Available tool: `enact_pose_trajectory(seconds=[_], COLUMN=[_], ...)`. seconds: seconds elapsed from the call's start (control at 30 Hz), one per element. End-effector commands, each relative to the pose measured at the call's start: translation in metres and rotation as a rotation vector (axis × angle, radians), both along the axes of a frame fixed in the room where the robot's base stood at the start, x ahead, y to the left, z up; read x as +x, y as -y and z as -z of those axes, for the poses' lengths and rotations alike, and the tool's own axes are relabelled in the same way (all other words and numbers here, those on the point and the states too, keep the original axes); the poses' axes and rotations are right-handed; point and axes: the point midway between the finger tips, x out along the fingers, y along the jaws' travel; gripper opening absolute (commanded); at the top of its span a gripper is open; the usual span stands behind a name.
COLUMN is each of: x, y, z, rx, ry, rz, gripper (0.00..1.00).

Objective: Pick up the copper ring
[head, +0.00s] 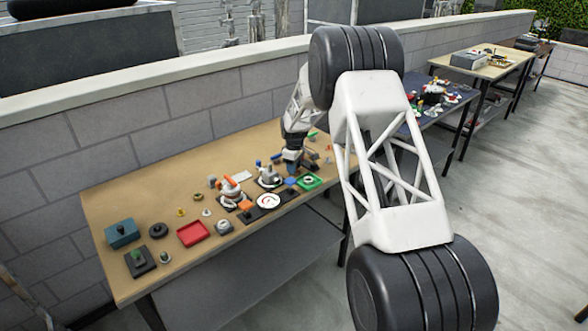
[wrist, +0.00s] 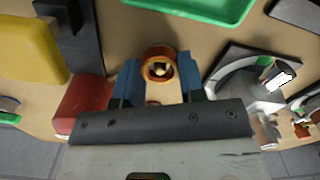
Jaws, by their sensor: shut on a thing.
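The copper ring (wrist: 158,51) shows in the wrist view, upper middle, between the two blue fingers of my gripper (wrist: 158,70). The fingers are shut on its sides. A small brass-coloured piece shows inside the ring's opening; I cannot tell whether it is part of the ring. In the head view my gripper (head: 292,163) is low over the right part of the tan workbench (head: 150,205). The ring cannot be made out there. Whether the ring touches the bench is unclear.
In the wrist view a green tray (wrist: 190,10) lies beyond the ring, a yellow block (wrist: 30,48) and a red piece (wrist: 82,105) at left, and a grey-white part (wrist: 245,95) close at right. In the head view a red tray (head: 193,234) and several small parts cover the bench.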

Motion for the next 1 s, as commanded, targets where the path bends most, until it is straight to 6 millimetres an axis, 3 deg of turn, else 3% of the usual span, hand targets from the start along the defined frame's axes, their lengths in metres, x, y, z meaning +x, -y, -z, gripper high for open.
enact_pose_trajectory(seconds=[0.6,1.0], x=[0.0,0.0], y=[0.0,0.0], z=[-0.08,-0.095], rx=[0.0,0.0], ry=[0.002,0.0], rz=[0.0,0.0], gripper=[0.13,0.13])
